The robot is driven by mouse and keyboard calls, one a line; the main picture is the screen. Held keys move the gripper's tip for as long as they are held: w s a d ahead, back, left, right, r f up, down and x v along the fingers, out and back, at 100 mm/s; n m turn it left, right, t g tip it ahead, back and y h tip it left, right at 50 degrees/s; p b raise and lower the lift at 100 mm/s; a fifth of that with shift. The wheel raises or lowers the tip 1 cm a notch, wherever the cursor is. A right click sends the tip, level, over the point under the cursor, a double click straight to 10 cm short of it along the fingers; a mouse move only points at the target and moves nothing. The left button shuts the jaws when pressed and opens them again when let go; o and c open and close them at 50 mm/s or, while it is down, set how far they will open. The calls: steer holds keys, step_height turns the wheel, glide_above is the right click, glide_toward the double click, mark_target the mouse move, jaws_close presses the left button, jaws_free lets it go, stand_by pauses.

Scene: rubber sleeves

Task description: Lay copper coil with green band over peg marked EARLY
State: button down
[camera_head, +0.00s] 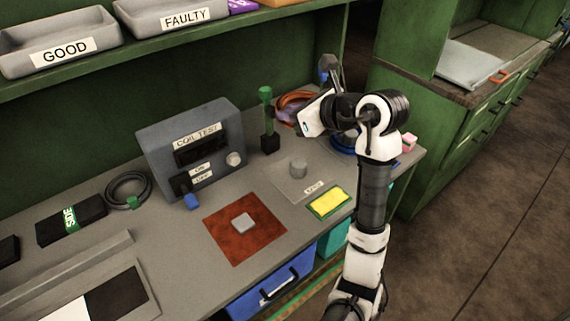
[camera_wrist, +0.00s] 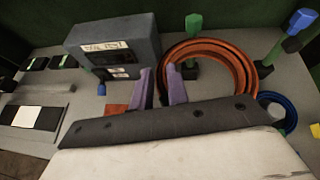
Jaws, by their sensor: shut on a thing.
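The copper coil (camera_head: 291,102) is an orange-brown ring at the back of the bench, partly hidden by my arm. In the wrist view it is a large ring (camera_wrist: 239,62), its left side at my fingertips. My gripper (camera_head: 308,116) is shut on the coil's near left side; its purple-grey fingers show in the wrist view (camera_wrist: 162,86). A green-topped peg (camera_head: 266,118) stands beside the coil; in the wrist view the peg (camera_wrist: 193,24) appears within the ring's outline, but I cannot tell whether the coil is around it. I cannot make out the coil's green band or an EARLY mark.
A grey COIL TEST box (camera_head: 191,148) stands left of the peg. A blue-topped peg (camera_wrist: 300,22) and blue coil (camera_wrist: 272,98) are at right. A shelf (camera_head: 150,50) overhangs the back.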

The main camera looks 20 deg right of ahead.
steer(key=shift+w+a, duration=0.1)
steer(key=shift+w, duration=0.1)
steer(key=shift+w+f, duration=0.1)
steer(key=shift+f, duration=0.05)
step_height(320, 180, down, 20)
steer(key=p, duration=0.4)
steer(key=shift+r, duration=0.25)
steer(key=c, duration=1.6)
jaws_free()
steer(key=shift+c, duration=0.2)
steer(key=b+v, duration=0.4)
steer(key=v, duration=0.8)
